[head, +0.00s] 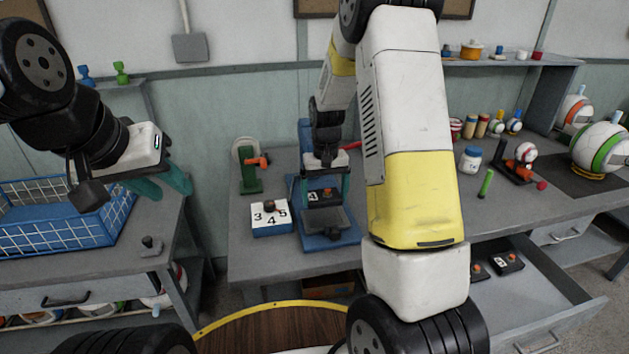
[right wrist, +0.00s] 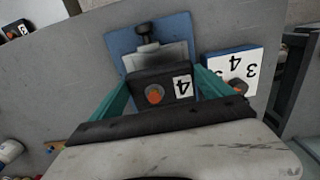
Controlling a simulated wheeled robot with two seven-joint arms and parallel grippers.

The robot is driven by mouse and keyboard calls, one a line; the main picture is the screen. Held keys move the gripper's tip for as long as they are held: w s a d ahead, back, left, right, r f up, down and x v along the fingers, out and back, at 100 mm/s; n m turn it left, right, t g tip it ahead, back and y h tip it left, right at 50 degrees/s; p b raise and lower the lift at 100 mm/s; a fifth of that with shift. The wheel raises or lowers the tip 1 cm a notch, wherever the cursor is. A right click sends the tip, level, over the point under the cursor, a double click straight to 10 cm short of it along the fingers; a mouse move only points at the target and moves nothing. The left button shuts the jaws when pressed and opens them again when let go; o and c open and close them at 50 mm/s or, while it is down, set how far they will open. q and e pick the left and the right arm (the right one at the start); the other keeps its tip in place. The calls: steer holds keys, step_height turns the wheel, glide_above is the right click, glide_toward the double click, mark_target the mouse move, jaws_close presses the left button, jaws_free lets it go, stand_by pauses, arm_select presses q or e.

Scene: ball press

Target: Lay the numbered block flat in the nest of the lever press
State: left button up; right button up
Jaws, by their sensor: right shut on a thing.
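My right gripper (head: 325,182) is shut on a dark block with a white "4" label (head: 313,196). In the right wrist view the block (right wrist: 148,90) sits between the teal fingers, its orange knob and label facing the camera. The blue lever press (head: 340,237) stands on the bench, with a grey plate (head: 322,220) on its base. In the head view the held block is just behind this plate; whether it touches the press is unclear. The press's upper part is partly hidden by my right arm. My left gripper (head: 163,186) is open and empty, away at the left.
A white-and-blue block marked 3, 4, 5 (head: 270,218) stands left of the press. A green stand with an orange part (head: 250,175) is behind it. An open drawer (head: 540,290) at right holds dark blocks with orange knobs (head: 507,261). A blue wire basket (head: 60,225) is far left.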

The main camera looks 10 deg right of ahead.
glide_above(324, 222)
steer(key=shift+w+f, duration=0.1)
steer(key=shift+f, duration=2.35)
steer(key=shift+f, duration=0.75)
steer(key=o, duration=1.2)
steer(key=shift+c, duration=0.2)
steer(key=shift+r, duration=3.85)
steer(key=shift+r, duration=0.1)
